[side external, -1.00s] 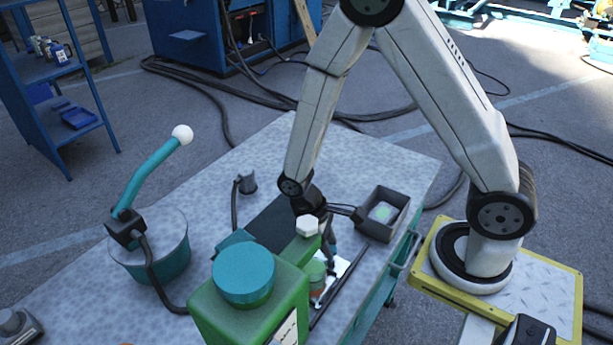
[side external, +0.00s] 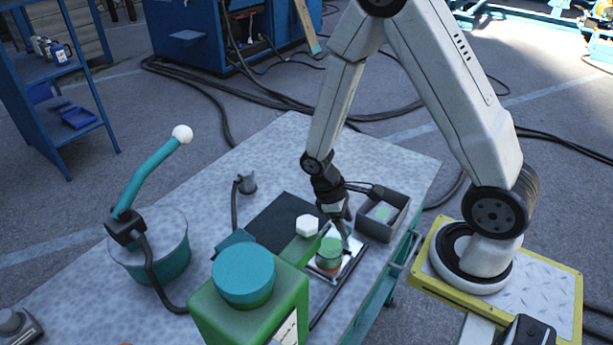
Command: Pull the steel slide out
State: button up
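The pale steel slide (side external: 346,267) lies low between dark rails at the right side of the bench fixture. A small round green piece with an orange band (side external: 329,254) stands on it and hides part of it. My gripper (side external: 346,236) points down just behind and to the right of that piece, close over the slide's far end. I cannot tell whether it touches the slide. Its fingertips are small and partly merge with the parts behind them, so their opening is unclear.
A green housing with a teal cap (side external: 243,273) stands in front, left of the slide. A dark open box (side external: 384,214) sits close right of my gripper. A black mat (side external: 283,223) lies to the left. A teal crank lever (side external: 150,175) rises farther left.

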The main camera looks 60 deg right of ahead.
jog(key=shift+a, duration=0.1)
dwell(0.4)
jog(key=shift+r, duration=0.1)
jog(key=d+v, duration=0.1)
jog(key=v, duration=0.6)
jog(key=shift+a+r, duration=0.25)
jog(key=shift+a, duration=0.3)
jog(key=shift+w+r, duration=0.1)
jog(key=a+r+m+t+y, duration=0.1)
jog(key=a+r+m+t, duration=0.2)
jog(key=a+r+t, duration=0.1)
jog(key=shift+r+m+t, duration=0.3)
jog(key=shift+r+t, duration=0.15)
jog(key=shift+t, duration=0.95)
dwell(0.8)
